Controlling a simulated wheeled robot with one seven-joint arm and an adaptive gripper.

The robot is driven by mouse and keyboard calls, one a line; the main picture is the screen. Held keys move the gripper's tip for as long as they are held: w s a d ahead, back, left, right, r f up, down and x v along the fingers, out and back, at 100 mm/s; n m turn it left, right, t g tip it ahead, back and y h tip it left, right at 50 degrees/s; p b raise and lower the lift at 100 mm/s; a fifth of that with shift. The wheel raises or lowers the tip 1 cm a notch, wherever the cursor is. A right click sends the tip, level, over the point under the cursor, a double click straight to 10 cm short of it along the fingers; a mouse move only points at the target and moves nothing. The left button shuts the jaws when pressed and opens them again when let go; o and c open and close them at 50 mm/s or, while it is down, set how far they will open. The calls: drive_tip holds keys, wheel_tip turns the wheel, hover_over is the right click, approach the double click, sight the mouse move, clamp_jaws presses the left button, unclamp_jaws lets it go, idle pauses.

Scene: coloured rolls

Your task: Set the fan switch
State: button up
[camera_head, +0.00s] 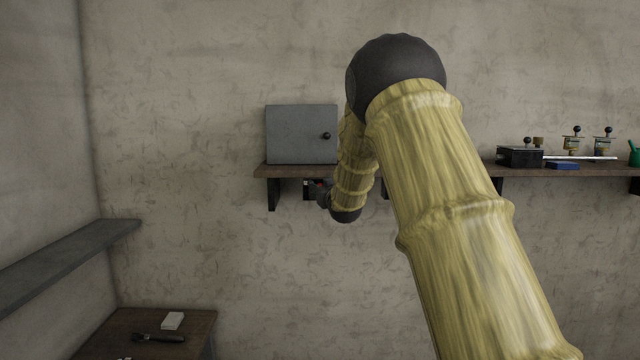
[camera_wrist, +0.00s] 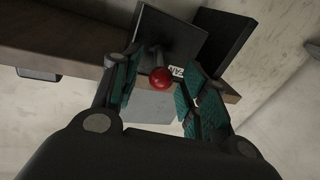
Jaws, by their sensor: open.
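The fan switch shows in the wrist view as a red ball knob (camera_wrist: 160,79) on a short lever in front of a dark plate (camera_wrist: 172,38). A white label (camera_wrist: 178,71) reading FAN is beside the knob, partly covered by a finger. My gripper (camera_wrist: 162,66) is open, with its teal-padded fingers on either side of the red knob. I cannot tell whether either finger touches it. In the head view, the switch's dark box (camera_head: 309,188) is under the wall shelf, and my gripper (camera_head: 322,193) is right beside it, mostly hidden by my arm.
A grey cabinet (camera_head: 295,135) with a black knob stands on the wooden shelf (camera_head: 262,171). A black bracket (camera_head: 273,194) is left of the switch. Another shelf (camera_head: 520,172) at right holds small devices. A low table (camera_head: 190,345) is at lower left.

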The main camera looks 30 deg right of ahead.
drive_tip(key=shift+w+d, duration=0.15)
drive_tip(key=shift+w, duration=0.3)
clamp_jaws()
